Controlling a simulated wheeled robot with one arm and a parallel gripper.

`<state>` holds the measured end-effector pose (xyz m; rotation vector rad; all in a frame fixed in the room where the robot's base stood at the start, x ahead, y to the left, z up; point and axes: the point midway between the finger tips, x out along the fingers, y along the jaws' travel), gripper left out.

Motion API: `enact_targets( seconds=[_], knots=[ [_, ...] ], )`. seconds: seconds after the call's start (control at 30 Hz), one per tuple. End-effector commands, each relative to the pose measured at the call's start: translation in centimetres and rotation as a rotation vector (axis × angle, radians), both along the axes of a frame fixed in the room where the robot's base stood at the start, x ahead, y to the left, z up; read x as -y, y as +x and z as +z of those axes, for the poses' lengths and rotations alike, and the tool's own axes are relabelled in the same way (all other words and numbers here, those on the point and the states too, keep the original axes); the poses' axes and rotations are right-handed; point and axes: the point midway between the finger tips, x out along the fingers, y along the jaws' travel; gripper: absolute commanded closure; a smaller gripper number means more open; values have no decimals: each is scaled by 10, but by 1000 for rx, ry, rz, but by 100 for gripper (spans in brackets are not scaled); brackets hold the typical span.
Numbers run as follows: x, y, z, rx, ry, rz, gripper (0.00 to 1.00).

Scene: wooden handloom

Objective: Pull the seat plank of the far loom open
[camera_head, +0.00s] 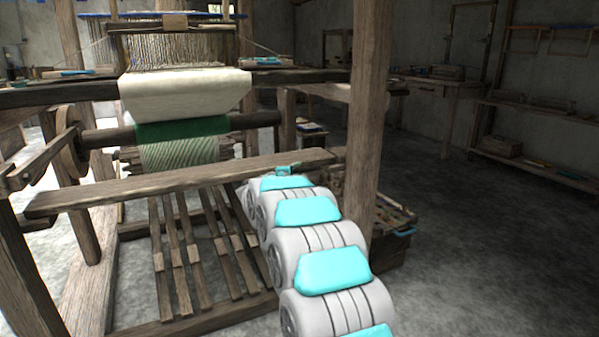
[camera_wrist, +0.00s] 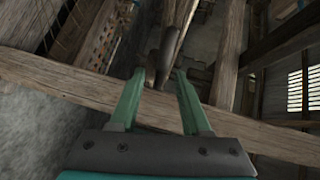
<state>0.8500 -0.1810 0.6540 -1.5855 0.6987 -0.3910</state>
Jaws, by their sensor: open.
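The seat plank (camera_head: 170,187) is a long worn wooden board. It crosses the front of the wooden loom in the head view, above the slanted treadles (camera_head: 190,255). In the wrist view the plank (camera_wrist: 60,88) runs slantwise across the picture, behind my fingers. My gripper (camera_wrist: 158,74) is open, with two green fingers apart and nothing held. Its tips reach past the plank's upper edge in that picture; I cannot tell whether they touch the wood. In the head view my gripper (camera_head: 284,169) is small, at the plank's right part, and my arm hides some of the treadle area.
A thick upright post (camera_head: 367,120) stands close to the right of my arm. A crate of small items (camera_head: 395,222) is on the floor behind it. White cloth (camera_head: 185,92) hangs on the loom above a green roll (camera_head: 182,128). The floor at right is open.

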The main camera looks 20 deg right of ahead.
Motion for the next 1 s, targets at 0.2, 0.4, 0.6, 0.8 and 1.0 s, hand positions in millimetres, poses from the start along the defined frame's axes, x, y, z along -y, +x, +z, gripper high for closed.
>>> enact_targets(
  seconds=[0.2,0.4,0.6,0.8,1.0],
  knots=[
    [12,15,-2,1,0,2,53],
    [15,19,-4,-1,1,3,53],
    [15,19,-3,0,1,3,53],
    [15,19,-3,0,1,3,75],
    [15,19,-3,0,0,2,98]
  ],
)
